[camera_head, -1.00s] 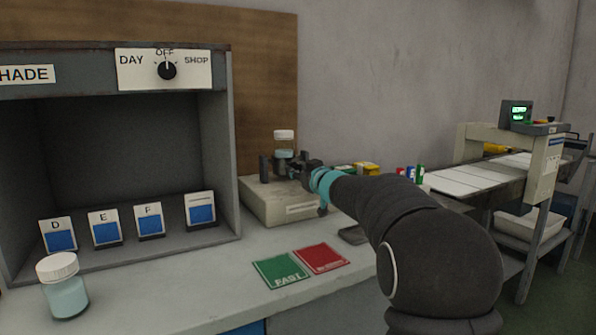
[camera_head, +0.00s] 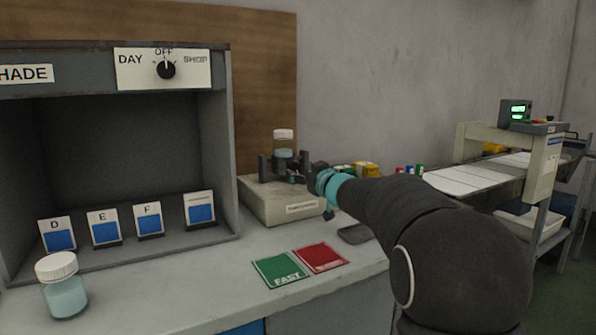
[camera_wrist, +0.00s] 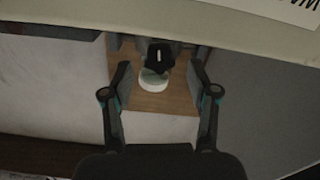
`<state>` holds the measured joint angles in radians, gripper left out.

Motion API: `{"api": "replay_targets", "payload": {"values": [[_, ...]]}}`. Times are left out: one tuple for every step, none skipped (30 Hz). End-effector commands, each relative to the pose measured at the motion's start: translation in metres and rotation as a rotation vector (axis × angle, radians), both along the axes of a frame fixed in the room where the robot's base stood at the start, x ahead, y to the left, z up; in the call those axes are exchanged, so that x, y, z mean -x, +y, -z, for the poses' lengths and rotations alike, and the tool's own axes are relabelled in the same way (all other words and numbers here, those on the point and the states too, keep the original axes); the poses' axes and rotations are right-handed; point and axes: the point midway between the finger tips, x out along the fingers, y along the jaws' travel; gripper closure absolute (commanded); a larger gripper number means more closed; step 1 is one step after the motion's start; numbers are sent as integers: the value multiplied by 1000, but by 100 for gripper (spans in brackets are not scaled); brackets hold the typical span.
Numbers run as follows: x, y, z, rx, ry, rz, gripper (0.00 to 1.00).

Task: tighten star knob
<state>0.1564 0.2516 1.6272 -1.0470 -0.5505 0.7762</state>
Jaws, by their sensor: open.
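The dark star knob (camera_wrist: 160,55) shows in the wrist view between my open fingertips, in front of a jar's white lid; it looks apart from both fingers. My gripper (camera_wrist: 159,70) is open and empty, with one finger on each side of the knob. In the head view my gripper (camera_head: 312,172) is at the right of the clamp posts (camera_head: 264,166) on the grey box machine (camera_head: 270,203). A jar with a white lid (camera_head: 283,135) stands between the posts. The knob is hard to make out there, close to the dark gripper.
A shade cabinet (camera_head: 232,110) with lettered cards (camera_head: 106,229) stands at left. Another jar (camera_head: 63,288) stands on the counter in front. A conveyor machine (camera_head: 540,165) is at right.

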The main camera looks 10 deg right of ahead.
Motion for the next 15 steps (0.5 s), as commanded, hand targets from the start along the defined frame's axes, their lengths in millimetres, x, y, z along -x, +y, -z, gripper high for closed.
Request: {"api": "replay_targets", "payload": {"values": [[11, -5, -1, 1, -1, 3, 41], [17, -6, -1, 0, -1, 3, 41], [25, -9, -1, 0, 0, 2, 41], [31, -11, -1, 0, -1, 3, 41], [36, -13, -1, -1, 1, 3, 41], [44, -15, -1, 0, -1, 3, 41], [49, -17, -1, -1, 0, 3, 41], [54, -18, -1, 0, -1, 2, 41], [60, -20, -1, 0, 0, 3, 41], [64, -22, -1, 0, 0, 3, 41], [68, -23, -1, 0, 0, 2, 41], [72, -24, -1, 0, 0, 2, 41], [75, -25, -1, 0, 0, 1, 41], [77, -25, -1, 0, 1, 1, 41], [80, -26, -1, 0, 1, 1, 41]]}}
